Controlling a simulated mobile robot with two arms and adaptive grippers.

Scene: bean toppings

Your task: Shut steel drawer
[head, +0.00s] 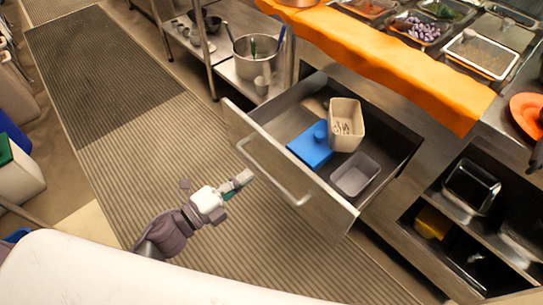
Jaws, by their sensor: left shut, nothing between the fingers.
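The steel drawer (236,122) stands pulled well out from the counter. Its front panel with a long bar handle (275,180) faces my left arm. Inside it are a beige bin (345,112) holding small items, a blue lidded box (309,150) and a grey open bin (355,176). My left gripper (246,178) is shut and empty, just in front of the drawer front, close to the handle. I cannot tell whether it touches the handle. My right gripper is not in view.
An orange cloth (385,55) hangs along the counter edge above the drawer, below food trays (480,55). Open shelves (470,187) with containers are at the right. A steel pot (255,58) stands on a low shelf behind. The ribbed floor mat (130,160) at left is clear.

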